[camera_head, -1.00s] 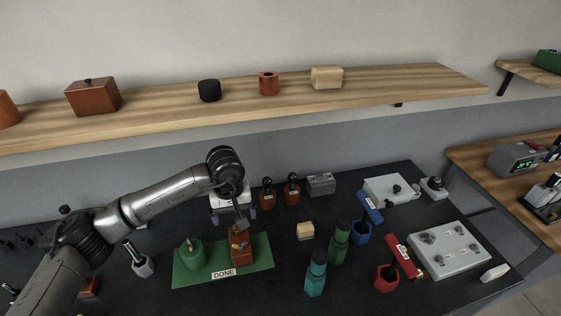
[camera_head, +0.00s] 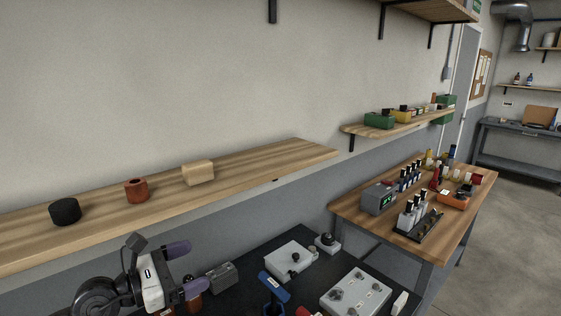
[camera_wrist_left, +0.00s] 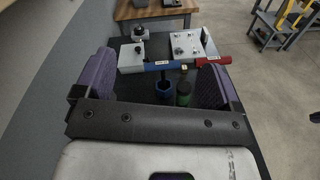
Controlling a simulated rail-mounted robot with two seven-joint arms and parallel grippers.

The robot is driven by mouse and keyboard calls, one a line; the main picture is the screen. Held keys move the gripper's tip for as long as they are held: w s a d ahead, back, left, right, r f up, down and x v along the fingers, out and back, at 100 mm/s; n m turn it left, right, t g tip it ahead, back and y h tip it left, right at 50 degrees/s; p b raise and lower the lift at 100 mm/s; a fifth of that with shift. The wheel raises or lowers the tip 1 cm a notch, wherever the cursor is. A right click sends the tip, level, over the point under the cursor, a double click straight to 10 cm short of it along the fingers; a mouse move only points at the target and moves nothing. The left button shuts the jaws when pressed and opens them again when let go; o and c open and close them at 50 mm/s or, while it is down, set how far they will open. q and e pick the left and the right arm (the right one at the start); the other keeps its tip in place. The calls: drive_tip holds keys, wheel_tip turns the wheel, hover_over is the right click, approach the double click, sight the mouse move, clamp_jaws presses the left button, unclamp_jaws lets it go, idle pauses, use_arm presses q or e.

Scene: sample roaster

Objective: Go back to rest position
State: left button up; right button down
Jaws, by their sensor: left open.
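My left gripper (camera_head: 184,270) is at the lower left of the head view, raised in front of the wall below the wooden shelf. Its two purple fingers are spread apart with nothing between them. In the left wrist view the purple fingers (camera_wrist_left: 155,84) stand wide apart on both sides. My right gripper is in neither view.
The wooden shelf (camera_head: 255,168) holds a black jar (camera_head: 65,211), a red-brown jar (camera_head: 136,189) and a pale box (camera_head: 198,172). The dark table (camera_head: 253,261) carries two grey panels and a small grey box (camera_head: 221,276). A second wooden table (camera_head: 352,219) stands at right.

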use_arm(q)
drive_tip(key=s+a+r+m+t+y+p, duration=0.1)
drive_tip(key=a+r+m+t+y, duration=0.4)
drive_tip(key=m, duration=0.7)
drive_tip(key=s+r+m+t+y+p, duration=0.15)
drive_tip(key=r+m+t+y, duration=0.25)
drive_tip(key=r+m+y, duration=0.55)
drive_tip(key=s+a+r+m+t+y+p, duration=0.1)
drive_tip(key=s+a+r+m+t+y, duration=0.2)
drive_tip(key=m, duration=1.1)
drive_tip(key=s+d+f+n+g+h+p, duration=0.2)
drive_tip(key=s+d+f+n+g+p, duration=0.1)
drive_tip(key=s+f+n+g+p, duration=0.65)
drive_tip(key=s+d+f+g+h+p, duration=0.1)
drive_tip(key=s+f+g+p, duration=0.3)
drive_tip(key=s+p, duration=0.6)
drive_tip(key=s+d+f+n+g+h+p, duration=0.1)
drive_tip(key=s+f+g+p, duration=0.4)
drive_tip(key=s+p, duration=0.6)
drive_tip(key=shift+s+f, duration=0.35)
drive_tip(key=shift+s, duration=0.9)
